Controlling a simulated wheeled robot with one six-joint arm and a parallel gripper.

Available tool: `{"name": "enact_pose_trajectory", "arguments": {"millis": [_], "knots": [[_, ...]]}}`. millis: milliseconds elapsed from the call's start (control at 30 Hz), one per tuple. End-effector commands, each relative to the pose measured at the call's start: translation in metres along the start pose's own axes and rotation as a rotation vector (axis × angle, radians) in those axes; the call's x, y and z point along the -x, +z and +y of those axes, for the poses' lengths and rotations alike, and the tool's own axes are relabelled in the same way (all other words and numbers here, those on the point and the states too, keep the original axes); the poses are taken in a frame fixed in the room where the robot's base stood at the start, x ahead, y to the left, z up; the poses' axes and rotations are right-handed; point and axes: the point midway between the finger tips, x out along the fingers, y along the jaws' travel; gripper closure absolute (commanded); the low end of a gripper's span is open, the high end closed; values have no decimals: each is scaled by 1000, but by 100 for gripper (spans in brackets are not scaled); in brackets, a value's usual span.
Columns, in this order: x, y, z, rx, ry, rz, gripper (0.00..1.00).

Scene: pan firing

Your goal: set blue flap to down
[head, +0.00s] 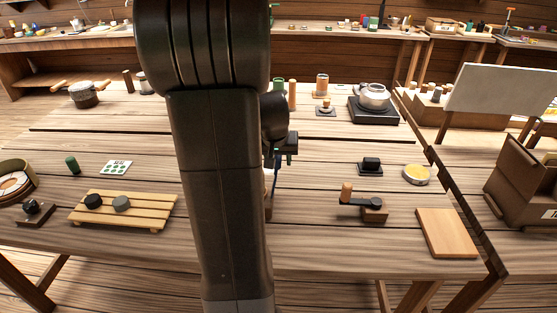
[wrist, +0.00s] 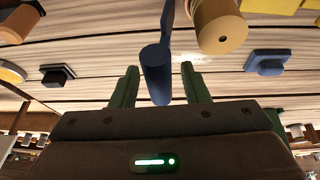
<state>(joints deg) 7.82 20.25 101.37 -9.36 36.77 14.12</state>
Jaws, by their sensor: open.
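The blue flap shows in the wrist view as a blue bar (wrist: 156,72) with a thick rounded end, lying between my fingers. In the head view only a thin blue strip (head: 274,180) shows beside my arm, and it looks raised above the table. My gripper (wrist: 160,78) is open, with one green finger on each side of the blue end. I see gaps beside it, and no clear contact. In the head view my gripper (head: 284,152) is partly hidden by my arm, which also covers most of the flap's base.
A wooden cylinder (wrist: 218,28) stands close beside the flap. A slatted rack (head: 150,205) is left. A wooden board (head: 447,233) lies front right.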

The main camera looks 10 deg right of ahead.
Motion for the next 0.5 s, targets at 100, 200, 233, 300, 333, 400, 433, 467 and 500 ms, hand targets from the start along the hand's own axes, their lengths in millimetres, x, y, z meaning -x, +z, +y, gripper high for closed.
{"name": "enact_pose_trajectory", "arguments": {"millis": [100, 200, 233, 300, 333, 400, 433, 467, 500], "knots": [[-8, 0, 0, 0, 0, -1, 59], [-10, 0, 0, -1, 0, -1, 59], [-11, 0, 0, -1, 0, 0, 59], [-11, 0, 0, 0, 0, 0, 59], [-11, 0, 0, -1, 0, 0, 59], [-11, 0, 0, 0, 0, 0, 59], [-10, 0, 0, 0, 0, 0, 59], [-10, 0, 0, 0, 0, 0, 62], [-10, 0, 0, 0, 0, 0, 70]]}}
